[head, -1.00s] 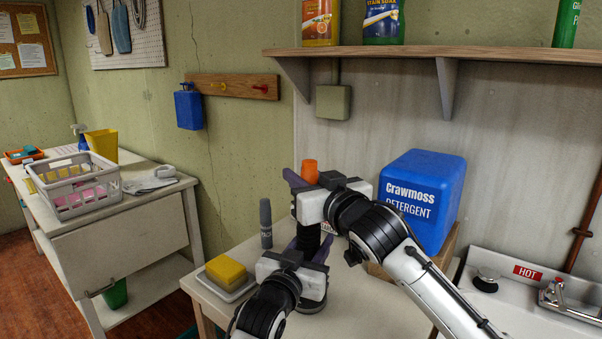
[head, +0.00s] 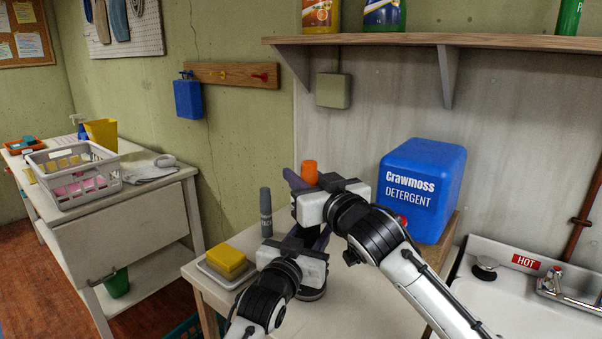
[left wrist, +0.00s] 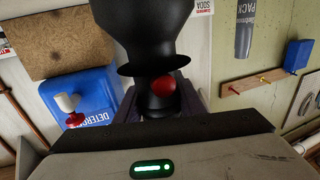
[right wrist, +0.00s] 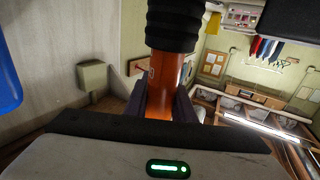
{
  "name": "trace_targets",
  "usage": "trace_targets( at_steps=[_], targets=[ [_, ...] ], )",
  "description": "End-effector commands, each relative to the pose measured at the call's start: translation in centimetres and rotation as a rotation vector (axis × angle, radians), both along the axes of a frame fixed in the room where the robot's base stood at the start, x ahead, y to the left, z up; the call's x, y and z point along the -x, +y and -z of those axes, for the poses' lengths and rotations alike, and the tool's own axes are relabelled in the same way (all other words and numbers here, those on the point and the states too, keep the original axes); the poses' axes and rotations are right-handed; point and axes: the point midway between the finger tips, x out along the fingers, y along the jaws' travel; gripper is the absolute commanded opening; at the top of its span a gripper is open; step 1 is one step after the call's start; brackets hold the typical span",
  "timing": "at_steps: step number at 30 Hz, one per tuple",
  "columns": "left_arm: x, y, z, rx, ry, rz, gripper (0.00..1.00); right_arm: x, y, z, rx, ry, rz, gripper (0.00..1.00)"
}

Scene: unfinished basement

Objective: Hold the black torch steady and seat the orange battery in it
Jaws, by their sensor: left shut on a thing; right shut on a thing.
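The black torch (head: 312,292) stands upright on the table, its wide end down. My left gripper (head: 316,240) is shut around its body. The left wrist view shows the torch (left wrist: 158,38) between the fingers, with a red button facing the camera. My right gripper (head: 306,184), above the left one, is shut on the orange battery (head: 309,170), whose top sticks up above the fingers. In the right wrist view, the battery (right wrist: 166,100) is upright and meets the torch's black ribbed barrel (right wrist: 174,28) in line. How deep it sits inside is hidden.
A grey tube (head: 266,215) and a yellow sponge (head: 226,258) on a white tray (head: 212,277) stand left of the grippers. A blue detergent container (head: 424,190) is at the back right, beside the sink (head: 500,290). A wooden shelf (head: 430,41) runs above.

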Motion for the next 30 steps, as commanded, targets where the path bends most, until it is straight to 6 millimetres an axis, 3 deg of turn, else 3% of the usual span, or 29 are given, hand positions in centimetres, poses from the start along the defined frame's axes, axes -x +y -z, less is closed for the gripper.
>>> trace_targets(
  at_steps=[30],
  targets=[
    [0.0,0.0,0.1,-0.002,0.002,0.0,0.05,0.0,0.0,2.5,0.0,-0.001,0.0,0.0]
  ],
)
